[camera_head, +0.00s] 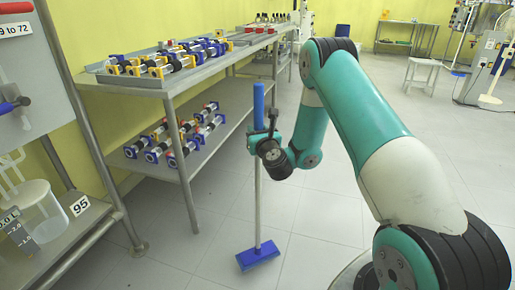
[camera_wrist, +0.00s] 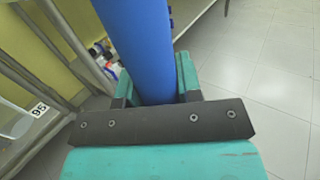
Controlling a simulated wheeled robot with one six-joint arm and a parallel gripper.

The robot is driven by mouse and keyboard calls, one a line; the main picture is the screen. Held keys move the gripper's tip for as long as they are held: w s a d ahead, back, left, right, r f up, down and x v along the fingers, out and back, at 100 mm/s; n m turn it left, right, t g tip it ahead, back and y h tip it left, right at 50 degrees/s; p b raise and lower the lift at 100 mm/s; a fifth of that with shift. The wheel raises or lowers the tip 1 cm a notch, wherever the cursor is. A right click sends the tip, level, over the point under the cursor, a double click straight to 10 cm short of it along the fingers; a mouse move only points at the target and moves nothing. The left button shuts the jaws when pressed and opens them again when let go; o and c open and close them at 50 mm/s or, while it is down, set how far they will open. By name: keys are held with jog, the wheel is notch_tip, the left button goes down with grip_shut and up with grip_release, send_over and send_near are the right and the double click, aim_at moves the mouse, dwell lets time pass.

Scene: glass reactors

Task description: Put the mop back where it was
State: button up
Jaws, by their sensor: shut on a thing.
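The mop (camera_head: 258,200) stands nearly upright in the head view, with a blue grip at the top, a pale pole and a blue head (camera_head: 258,255) at floor level. I cannot tell whether the head touches the floor. My gripper (camera_head: 265,135) is shut around the blue grip. In the wrist view the blue mop handle (camera_wrist: 143,50) runs between the jaws of my gripper (camera_wrist: 155,95), and the mop's lower part is hidden there.
A metal shelf table (camera_head: 185,78) with blue, yellow and black parts on both levels stands just left of the mop. A bench with a beaker (camera_head: 40,210) is at the near left. A stool (camera_head: 422,75) stands far back right. The tiled floor (camera_head: 320,215) around the mop is clear.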

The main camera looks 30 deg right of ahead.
jog(key=shift+f+b, duration=1.75)
jog(key=shift+f, duration=0.2)
jog(key=shift+f, duration=0.2)
jog(key=o, duration=1)
jog(key=shift+a+r, duration=0.1)
